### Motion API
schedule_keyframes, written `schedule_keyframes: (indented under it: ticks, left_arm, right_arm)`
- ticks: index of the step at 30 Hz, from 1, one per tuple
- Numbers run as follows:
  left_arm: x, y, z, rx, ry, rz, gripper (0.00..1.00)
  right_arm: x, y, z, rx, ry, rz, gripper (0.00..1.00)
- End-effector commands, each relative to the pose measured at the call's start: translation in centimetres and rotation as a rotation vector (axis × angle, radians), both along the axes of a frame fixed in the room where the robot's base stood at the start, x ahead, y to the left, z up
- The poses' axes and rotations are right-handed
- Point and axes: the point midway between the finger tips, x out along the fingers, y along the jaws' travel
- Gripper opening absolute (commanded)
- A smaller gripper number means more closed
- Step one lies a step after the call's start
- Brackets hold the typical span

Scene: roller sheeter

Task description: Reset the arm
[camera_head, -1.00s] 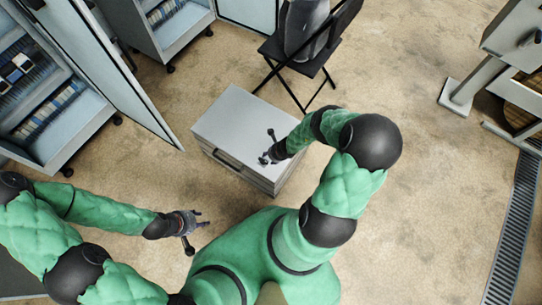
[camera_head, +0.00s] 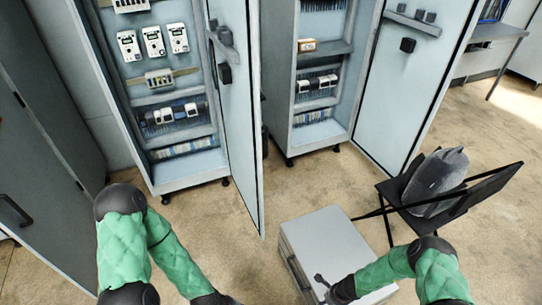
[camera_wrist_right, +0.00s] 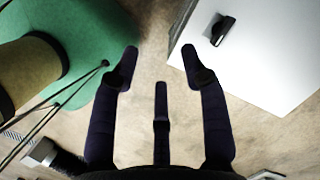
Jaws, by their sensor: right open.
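My right arm comes in at the lower right of the head view. Its dark gripper (camera_head: 328,292) is over the near part of a low grey drawer cabinet (camera_head: 325,238), small and partly cut by the frame's edge. In the right wrist view my right gripper (camera_wrist_right: 160,55) has its dark fingers spread, with nothing between them. Bare floor shows behind them, and the cabinet's white top with a dark handle is at the upper right. My left arm is at the lower left of the head view. Only the dark wrist of my left gripper (camera_head: 216,299) shows at the bottom edge; its fingers are hidden.
Two open electrical cabinets (camera_head: 165,95) (camera_head: 318,85) with meters and breakers stand at the back, their doors (camera_head: 238,110) swung out. A black folding chair (camera_head: 395,205) holding a grey bag (camera_head: 437,180) is right of the drawer cabinet. Bare floor lies between.

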Motion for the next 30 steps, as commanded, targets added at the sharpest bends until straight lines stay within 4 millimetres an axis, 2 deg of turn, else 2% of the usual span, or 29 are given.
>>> schedule_keyframes:
  ticks: [9,18,24,30]
  left_arm:
    - [0.0,0.0,0.0,0.000,0.000,0.000,0.40]
    - [0.0,0.0,0.0,0.000,0.000,0.000,0.40]
    - [0.0,0.0,0.0,0.000,0.000,0.000,0.40]
    - [0.0,0.0,0.0,0.000,0.000,0.000,0.40]
  right_arm:
    - [-2.7,4.4,4.5,-0.047,-0.083,0.665,0.45]
    - [-6.1,9.3,9.6,-0.030,-0.255,1.238,0.45]
    - [-8.2,11.6,11.9,-0.004,-0.352,1.459,0.45]
    - [-8.8,12.2,12.6,0.006,-0.381,1.515,0.45]
